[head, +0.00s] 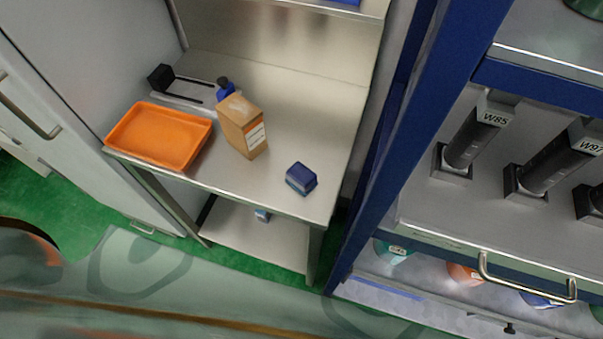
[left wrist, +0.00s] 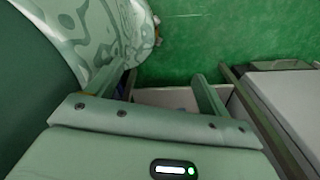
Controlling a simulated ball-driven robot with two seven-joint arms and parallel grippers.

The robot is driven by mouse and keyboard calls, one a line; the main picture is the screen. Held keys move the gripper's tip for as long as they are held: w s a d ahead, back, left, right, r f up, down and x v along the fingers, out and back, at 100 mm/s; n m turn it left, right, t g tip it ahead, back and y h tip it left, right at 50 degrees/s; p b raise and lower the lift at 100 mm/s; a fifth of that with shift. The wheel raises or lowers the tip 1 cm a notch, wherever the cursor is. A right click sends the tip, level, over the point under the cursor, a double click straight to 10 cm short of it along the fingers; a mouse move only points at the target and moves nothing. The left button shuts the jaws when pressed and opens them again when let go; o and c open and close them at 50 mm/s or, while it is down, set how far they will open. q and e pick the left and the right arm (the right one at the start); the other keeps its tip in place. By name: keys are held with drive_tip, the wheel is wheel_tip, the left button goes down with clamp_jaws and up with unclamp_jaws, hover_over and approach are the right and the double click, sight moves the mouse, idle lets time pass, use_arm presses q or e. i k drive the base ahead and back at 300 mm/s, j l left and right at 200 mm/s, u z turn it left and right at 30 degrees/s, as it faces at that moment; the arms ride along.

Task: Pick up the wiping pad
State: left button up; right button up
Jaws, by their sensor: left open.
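The wiping pad appears to be the small dark blue block (head: 301,178) with a lighter blue lower layer. It rests on the steel table (head: 310,130), near the front edge and to the right. My left gripper (left wrist: 168,92) shows in the left wrist view with its two fingers apart and nothing seen between them. It is away from the pad, and the pad is not in that view. Neither gripper shows in the head view.
An orange tray (head: 160,137), a cardboard box (head: 242,126), a blue bottle (head: 225,90) and a black-handled device (head: 161,78) stand left of the pad. A blue rack (head: 430,120) with dark cylinders rises at right. The table around the pad is clear.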

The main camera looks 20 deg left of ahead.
sight(299, 176)
drive_tip(key=k+z, duration=0.25)
drive_tip(key=k, duration=0.2)
drive_tip(key=k+l+z, duration=0.25)
drive_tip(key=k, duration=0.2)
